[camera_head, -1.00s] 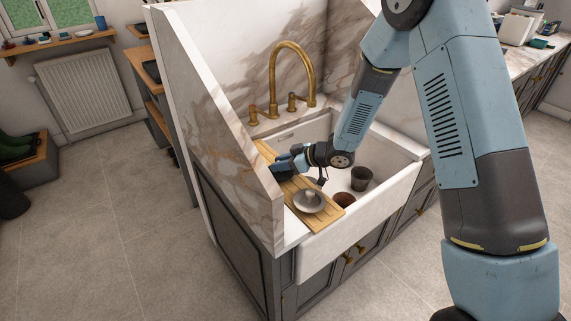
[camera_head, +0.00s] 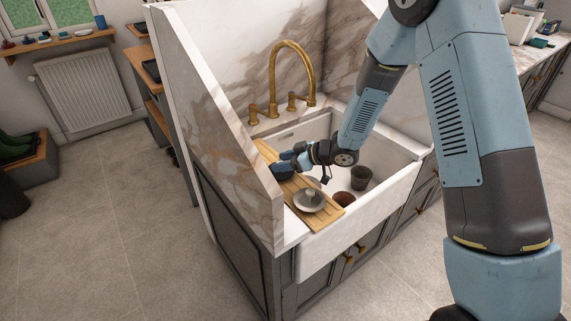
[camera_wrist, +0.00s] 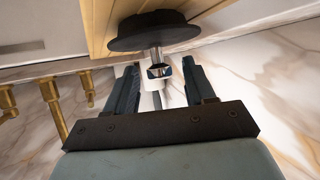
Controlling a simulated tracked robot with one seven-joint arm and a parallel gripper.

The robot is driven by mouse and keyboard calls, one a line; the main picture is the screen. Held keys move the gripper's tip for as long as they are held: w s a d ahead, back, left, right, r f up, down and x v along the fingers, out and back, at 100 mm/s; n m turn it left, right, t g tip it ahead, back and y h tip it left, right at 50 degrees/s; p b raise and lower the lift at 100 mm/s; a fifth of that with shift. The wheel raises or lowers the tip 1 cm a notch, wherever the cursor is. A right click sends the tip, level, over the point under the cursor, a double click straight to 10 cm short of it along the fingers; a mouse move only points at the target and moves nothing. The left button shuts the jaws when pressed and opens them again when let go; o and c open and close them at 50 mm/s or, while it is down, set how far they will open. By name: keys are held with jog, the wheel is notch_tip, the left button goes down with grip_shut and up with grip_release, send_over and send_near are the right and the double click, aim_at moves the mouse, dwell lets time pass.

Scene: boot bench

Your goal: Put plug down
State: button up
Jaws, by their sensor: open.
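The plug (camera_wrist: 153,33) shows in the wrist view as a dark round disc with a shiny metal stem pointing toward my gripper. It is at the wooden board (camera_wrist: 98,22); I cannot tell whether its whole face touches the board. My gripper (camera_wrist: 160,75) is open, with a finger on each side of the stem and visible gaps between. In the head view my gripper (camera_head: 283,168) is low over the far left part of the wooden board (camera_head: 327,211), beside the marble side panel. The plug is not distinguishable there.
A grey dish (camera_head: 309,201) with a pale lump sits on the near end of the board. The white sink (camera_head: 385,197) holds a dark cup (camera_head: 361,178) and a brown round item (camera_head: 343,199). A brass tap (camera_head: 307,65) stands behind. The marble panel (camera_head: 225,120) rises close on the left.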

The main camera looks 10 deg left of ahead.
jog(key=w+d+r+m+t+h, duration=0.1)
jog(key=d+r+m+t+h, duration=0.35)
jog(key=d+r, duration=0.95)
jog(key=w+d+r+m+t+h, duration=0.1)
jog(key=d+r+m+t+h, duration=0.4)
jog(key=d+r, duration=0.9)
jog(key=s+d+r+m+g+h, duration=0.3)
jog(key=s+d+m+h, duration=0.1)
jog(key=s+d, duration=0.75)
jog(key=s+r+m+g+y, duration=0.1)
jog(key=s+m+g, duration=0.1)
jog(key=s, duration=1.4)
jog(key=shift+s+d+m, duration=0.15)
jog(key=shift+d+m, duration=0.25)
jog(key=shift+m, duration=0.05)
